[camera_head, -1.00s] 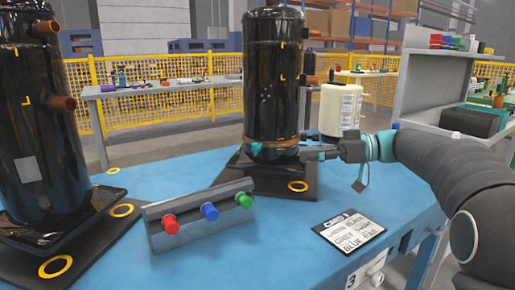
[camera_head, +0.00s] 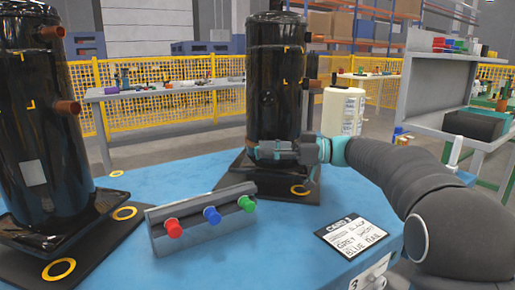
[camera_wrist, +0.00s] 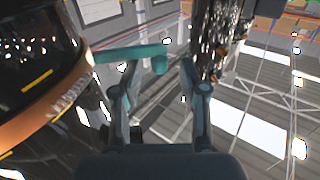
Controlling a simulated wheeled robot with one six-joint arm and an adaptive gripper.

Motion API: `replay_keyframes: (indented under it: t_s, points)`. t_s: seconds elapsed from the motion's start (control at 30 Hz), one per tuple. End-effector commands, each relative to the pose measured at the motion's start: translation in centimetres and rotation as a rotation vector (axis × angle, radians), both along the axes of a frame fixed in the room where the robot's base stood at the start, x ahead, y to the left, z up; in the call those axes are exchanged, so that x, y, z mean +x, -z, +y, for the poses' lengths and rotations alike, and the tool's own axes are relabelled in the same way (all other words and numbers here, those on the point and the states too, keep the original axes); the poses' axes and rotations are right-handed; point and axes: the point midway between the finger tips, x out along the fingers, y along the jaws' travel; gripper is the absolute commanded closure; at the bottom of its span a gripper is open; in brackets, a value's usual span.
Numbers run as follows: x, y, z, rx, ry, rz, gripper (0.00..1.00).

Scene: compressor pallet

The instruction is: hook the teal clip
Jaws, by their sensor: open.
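The teal clip (camera_wrist: 130,54) sticks out from a copper-coloured band (camera_wrist: 45,107) around the black middle compressor (camera_head: 274,80). In the wrist view its bar crosses the left finger, and its rounded end lies between the fingertips. My gripper (camera_wrist: 160,80) is open, with one finger on each side of that end. I cannot tell whether the fingers touch it. In the head view my gripper (camera_head: 272,150) is in front of the compressor's lower part and hides much of the band and clip.
A grey box with red, blue and green buttons (camera_head: 212,228) stands at the front of the blue table (camera_head: 300,255). A second black compressor (camera_head: 40,120) stands at left. A printed card (camera_head: 350,235) lies at right. A cream canister (camera_head: 342,110) shows behind my wrist.

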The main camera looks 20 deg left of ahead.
Motion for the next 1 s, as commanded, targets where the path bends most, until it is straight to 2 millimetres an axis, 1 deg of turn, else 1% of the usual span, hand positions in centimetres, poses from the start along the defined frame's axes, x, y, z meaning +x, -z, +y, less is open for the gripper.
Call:
replay_keyframes:
  t_s: [0.03, 0.1, 0.2, 0.33, 0.57, 0.67, 0.7, 0.73, 0.77, 1.0]
  points:
    - [-0.2, 0.0, 0.7, 0.000, -0.001, 0.000, 0.57]
    - [-0.3, 0.0, 1.4, 0.000, -0.001, 0.000, 0.57]
    - [-0.4, 0.0, 2.1, 0.000, 0.000, 0.000, 0.57]
    - [-0.5, 0.0, 2.5, 0.000, 0.002, 0.000, 0.57]
    - [-0.5, 0.0, 2.5, 0.000, 0.002, 0.000, 0.57]
    - [-0.5, 0.0, 2.5, 0.000, 0.001, 0.000, 0.79]
    - [-0.5, 0.0, 2.5, 0.000, 0.001, 0.000, 0.89]
    - [-0.5, 0.0, 2.5, 0.000, 0.001, 0.000, 0.97]
    - [-0.5, 0.0, 2.5, 0.000, 0.001, 0.000, 1.00]
    - [-0.5, 0.1, 2.5, 0.000, 0.005, 0.000, 1.00]
